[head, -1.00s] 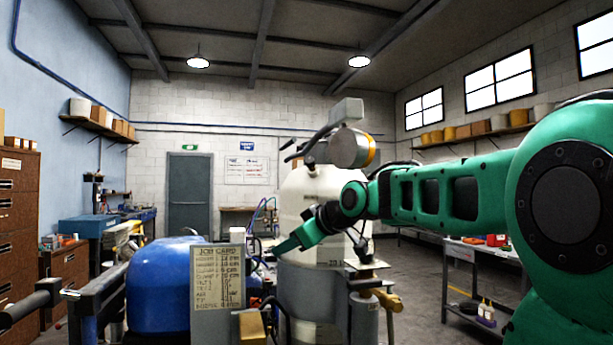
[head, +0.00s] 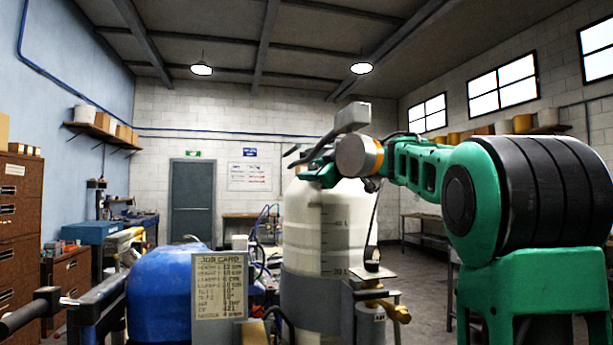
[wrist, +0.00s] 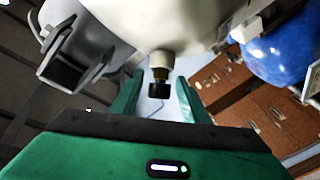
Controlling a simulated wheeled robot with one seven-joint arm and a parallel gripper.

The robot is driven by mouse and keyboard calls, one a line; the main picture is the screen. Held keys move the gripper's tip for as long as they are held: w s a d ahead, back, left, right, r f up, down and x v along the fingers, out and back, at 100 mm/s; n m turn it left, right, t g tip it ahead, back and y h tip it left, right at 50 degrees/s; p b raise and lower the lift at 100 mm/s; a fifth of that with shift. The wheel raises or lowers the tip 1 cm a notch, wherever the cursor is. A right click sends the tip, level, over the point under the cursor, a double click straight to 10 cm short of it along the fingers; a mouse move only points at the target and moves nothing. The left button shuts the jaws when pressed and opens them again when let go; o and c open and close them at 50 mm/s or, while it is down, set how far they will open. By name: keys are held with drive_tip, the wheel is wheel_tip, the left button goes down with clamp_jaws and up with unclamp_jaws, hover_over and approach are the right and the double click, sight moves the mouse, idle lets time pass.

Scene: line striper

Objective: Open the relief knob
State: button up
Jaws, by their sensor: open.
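In the wrist view, a small dark knob (wrist: 159,91) on a brass-coloured neck (wrist: 159,73) sticks out from the white tank (wrist: 175,22). My gripper (wrist: 157,102) is open, with one green finger to each side of the knob in the picture. I see no clear contact, and cannot tell how deep the knob sits between the fingers. In the head view, the white tank (head: 340,235) stands at centre. My gripper (head: 318,168) is at its top, partly hidden by my wrist. The knob cannot be made out there.
A grey bracket (wrist: 75,58) lies left of my fingers in the wrist view. In the head view, a blue tank (head: 165,295) and a job card (head: 219,285) stand left of the white tank. A brass valve (head: 390,310) sits low at its right.

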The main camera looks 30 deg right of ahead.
drive_tip(key=shift+w+a, duration=0.1)
drive_tip(key=shift+w, duration=1.2)
drive_tip(key=shift+c, duration=0.2)
